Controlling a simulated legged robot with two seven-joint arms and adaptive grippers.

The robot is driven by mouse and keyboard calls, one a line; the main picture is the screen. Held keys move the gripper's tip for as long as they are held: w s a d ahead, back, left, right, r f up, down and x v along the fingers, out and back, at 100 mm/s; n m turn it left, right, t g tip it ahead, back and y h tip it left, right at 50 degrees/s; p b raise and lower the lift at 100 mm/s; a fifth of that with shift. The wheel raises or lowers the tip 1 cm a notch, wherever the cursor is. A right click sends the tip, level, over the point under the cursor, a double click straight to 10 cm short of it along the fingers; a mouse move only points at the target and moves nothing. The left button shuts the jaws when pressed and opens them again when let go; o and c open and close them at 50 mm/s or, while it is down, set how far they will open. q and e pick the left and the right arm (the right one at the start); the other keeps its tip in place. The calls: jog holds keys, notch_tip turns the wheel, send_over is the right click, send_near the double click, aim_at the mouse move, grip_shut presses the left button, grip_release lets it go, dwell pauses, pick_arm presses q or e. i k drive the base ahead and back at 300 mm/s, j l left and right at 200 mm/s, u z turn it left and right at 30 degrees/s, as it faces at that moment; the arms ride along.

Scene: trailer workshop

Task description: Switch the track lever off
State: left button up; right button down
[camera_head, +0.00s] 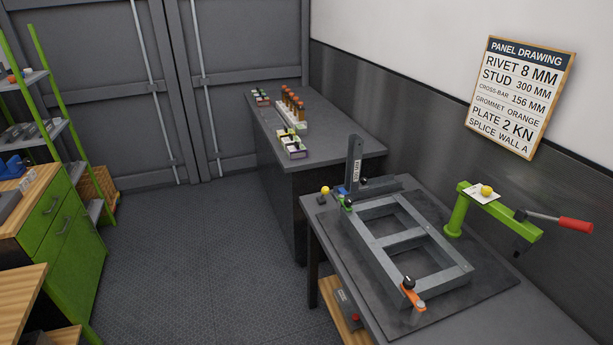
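No part labelled as a track lever shows, so I cannot tell for sure which one it is. A lever with a red grip (575,225) sticks out to the right from the end of a green arm (500,213) on the right side of the near table. A small yellow ball knob (325,190) stands on a dark base at the table's left corner. Another yellow knob (487,190) sits on a white card on the green arm. Neither of my grippers is in view.
A grey frame (410,240) with an upright post (354,165) and an orange clamp (412,293) lies on the near table (330,235). A dark bench (335,150) with small parts stands behind. A green cabinet (65,230) is at left. The floor between is clear.

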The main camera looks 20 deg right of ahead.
aim_at(324, 190)
jog(key=i, duration=1.45)
jog(key=z, duration=0.05)
